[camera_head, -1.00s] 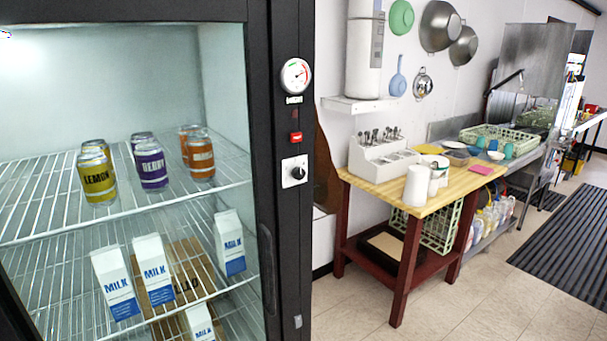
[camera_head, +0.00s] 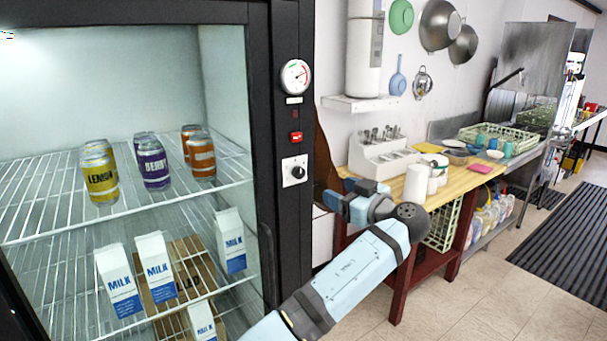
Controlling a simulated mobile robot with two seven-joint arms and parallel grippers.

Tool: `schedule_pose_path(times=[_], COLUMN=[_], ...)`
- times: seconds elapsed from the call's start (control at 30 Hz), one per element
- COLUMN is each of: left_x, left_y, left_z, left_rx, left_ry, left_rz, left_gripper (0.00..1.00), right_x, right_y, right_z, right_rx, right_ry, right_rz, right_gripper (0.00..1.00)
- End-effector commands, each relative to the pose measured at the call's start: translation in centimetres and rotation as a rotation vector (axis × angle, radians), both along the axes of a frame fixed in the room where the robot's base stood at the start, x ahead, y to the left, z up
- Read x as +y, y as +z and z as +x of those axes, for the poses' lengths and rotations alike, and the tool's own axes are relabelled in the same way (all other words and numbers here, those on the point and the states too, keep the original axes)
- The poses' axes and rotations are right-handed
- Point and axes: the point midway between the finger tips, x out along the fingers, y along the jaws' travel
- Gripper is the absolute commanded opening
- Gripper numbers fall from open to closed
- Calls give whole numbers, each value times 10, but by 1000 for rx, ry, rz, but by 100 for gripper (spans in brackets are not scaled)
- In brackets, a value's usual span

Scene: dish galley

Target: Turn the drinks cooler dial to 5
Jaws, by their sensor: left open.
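The drinks cooler dial (camera_head: 298,172) is a small black knob on a white square plate. It sits on the black frame to the right of the cooler's glass front. Its numbers are too small to read, so I cannot tell its setting. My left gripper (camera_head: 338,196) is to the right of the dial and a little lower in the picture, apart from it. It is open and empty, with its jaws towards the dial side. My left arm comes up from the bottom and bends back left at the wrist. My right gripper is not in view.
Above the dial are a red switch (camera_head: 296,137) and a round gauge (camera_head: 296,76). The cooler holds cans (camera_head: 154,165) and milk cartons (camera_head: 156,268). Behind my arm stands a wooden table (camera_head: 458,197) with a white cutlery holder (camera_head: 385,156).

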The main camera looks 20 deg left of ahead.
Motion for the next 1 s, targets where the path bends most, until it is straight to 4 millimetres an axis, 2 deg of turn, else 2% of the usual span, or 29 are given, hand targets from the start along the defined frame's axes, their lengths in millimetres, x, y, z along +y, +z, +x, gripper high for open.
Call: schedule_pose_path(times=[0.2, 0.5, 0.7, 1.0], left_x=[37, 88, 106, 110], left_y=[4, 3, 0, -1], left_z=[22, 54, 65, 68], left_rx=[3, 5, 6, 5], left_ry=[2, 0, -2, -3], left_rz=[3, 3, 2, 0], left_gripper=[60, 60, 60, 60], right_x=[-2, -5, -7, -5], right_y=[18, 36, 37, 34], right_z=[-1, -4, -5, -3], right_rx=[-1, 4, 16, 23], right_ry=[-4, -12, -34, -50], right_rz=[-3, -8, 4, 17], right_gripper=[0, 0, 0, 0])
